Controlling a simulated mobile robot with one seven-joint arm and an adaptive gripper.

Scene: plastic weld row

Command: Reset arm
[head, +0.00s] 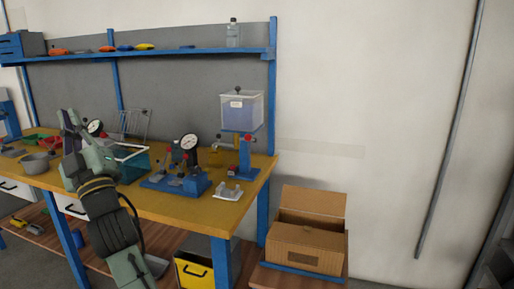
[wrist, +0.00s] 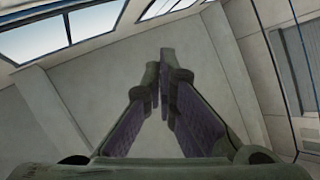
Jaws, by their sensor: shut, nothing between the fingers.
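My gripper (head: 72,121) is raised above the front left part of the workbench (head: 160,207) in the head view, with its fingers pointing up. In the wrist view my gripper (wrist: 165,70) has its two purple-padded fingers together at the tips. Nothing is between them. Behind the fingers, the wrist view shows only a bare upper wall, ceiling and windows (wrist: 65,40). My arm hides part of the bench top and the bench's front edge in the head view.
A blue fixture with a dial gauge (head: 188,143) and a clear tank on a blue stand (head: 241,112) stand on the bench, right of my arm. A grey bowl (head: 37,163) is at left. A cardboard box (head: 308,245) stands right of the bench, before bare wall.

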